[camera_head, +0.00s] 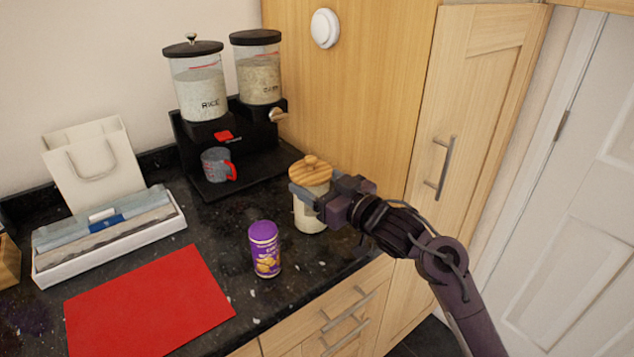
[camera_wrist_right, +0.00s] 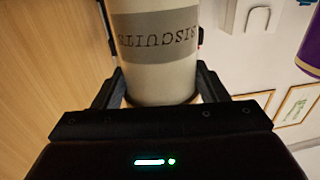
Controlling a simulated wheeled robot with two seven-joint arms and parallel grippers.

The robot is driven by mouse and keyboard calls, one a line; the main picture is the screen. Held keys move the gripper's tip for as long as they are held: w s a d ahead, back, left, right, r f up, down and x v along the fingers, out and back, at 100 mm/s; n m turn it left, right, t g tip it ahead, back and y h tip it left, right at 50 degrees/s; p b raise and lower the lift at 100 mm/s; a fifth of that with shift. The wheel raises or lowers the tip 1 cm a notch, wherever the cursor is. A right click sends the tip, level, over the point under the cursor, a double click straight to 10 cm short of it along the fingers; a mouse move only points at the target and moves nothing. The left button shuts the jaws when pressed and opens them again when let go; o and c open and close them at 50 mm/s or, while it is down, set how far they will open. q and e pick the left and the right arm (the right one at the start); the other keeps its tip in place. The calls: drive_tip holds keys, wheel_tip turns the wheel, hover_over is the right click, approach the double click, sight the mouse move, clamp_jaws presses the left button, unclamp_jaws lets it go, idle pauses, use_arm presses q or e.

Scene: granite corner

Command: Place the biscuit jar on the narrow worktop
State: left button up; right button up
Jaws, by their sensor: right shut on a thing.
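The biscuit jar (camera_head: 308,215) is a cream cylinder with a striped wooden lid (camera_head: 310,171). It stands upright at the right of the dark speckled worktop (camera_head: 222,235), by the wooden cabinet side. My right gripper (camera_head: 313,194) is shut around the jar's upper body, reaching in from the right. In the right wrist view the jar (camera_wrist_right: 155,25) sits between the fingers (camera_wrist_right: 160,85), with its grey "BISCUITS" label upside down. I cannot tell whether its base touches the worktop. My left gripper is not in view.
A purple tub (camera_head: 264,250) stands in front of the jar, to its left. A black cereal dispenser (camera_head: 240,150) with a grey cup (camera_head: 216,165) is behind. A red mat (camera_head: 150,305), a white tray (camera_head: 110,250) and a paper bag (camera_head: 92,165) fill the left.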

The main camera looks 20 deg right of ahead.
drive_tip(key=o, duration=1.5)
drive_tip(key=shift+f, duration=0.15)
drive_tip(key=o, duration=0.4)
drive_tip(key=shift+r, duration=0.3)
drive_tip(key=b+v, duration=0.1)
drive_tip(key=v, duration=1.1)
drive_tip(key=shift+f, duration=0.1)
drive_tip(key=shift+s+d, duration=0.1)
